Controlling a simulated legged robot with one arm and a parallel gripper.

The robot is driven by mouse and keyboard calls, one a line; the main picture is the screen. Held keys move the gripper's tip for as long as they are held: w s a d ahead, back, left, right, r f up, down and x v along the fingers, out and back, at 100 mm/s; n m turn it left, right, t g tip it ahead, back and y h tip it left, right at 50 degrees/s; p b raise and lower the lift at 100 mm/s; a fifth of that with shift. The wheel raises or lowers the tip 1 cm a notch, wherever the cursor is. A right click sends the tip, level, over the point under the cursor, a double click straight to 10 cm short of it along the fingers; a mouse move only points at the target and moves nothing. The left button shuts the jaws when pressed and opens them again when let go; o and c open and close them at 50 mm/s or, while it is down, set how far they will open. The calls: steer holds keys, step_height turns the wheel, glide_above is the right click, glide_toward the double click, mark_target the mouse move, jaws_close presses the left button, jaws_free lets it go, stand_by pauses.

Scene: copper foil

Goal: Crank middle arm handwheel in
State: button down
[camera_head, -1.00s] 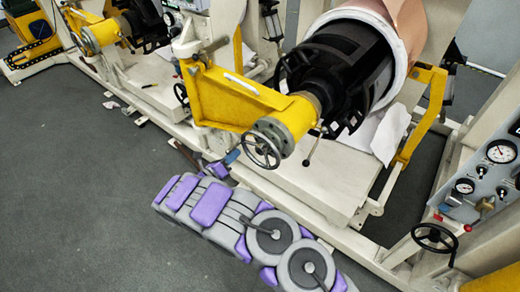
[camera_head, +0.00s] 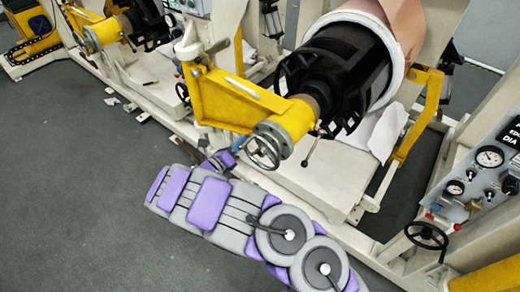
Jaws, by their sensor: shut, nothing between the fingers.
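My purple and grey arm stretches across the lower middle. My gripper (camera_head: 238,144) is small in the view, at the blue end of my arm, by the left rim of the handwheel. It looks shut with nothing held. I cannot tell whether it touches the rim.
A black roll core (camera_head: 340,75) with copper foil (camera_head: 402,22) is behind the yellow arm. Another handwheel (camera_head: 427,236) is at the right, below a gauge panel (camera_head: 480,175). A further handwheel (camera_head: 182,94) is at the left. Grey floor (camera_head: 70,180) is clear at the left.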

mark_target(264, 142)
steer(key=shift+s+d+r+p, duration=0.25)
steer(key=shift+s+d+p, duration=0.2)
steer(key=shift+s+d, duration=0.75)
steer(key=shift+s+d+r+p, duration=0.25)
steer(key=shift+s+d+p, duration=0.2)
steer(key=shift+s+d, duration=0.65)
steer(key=shift+w+d, duration=0.25)
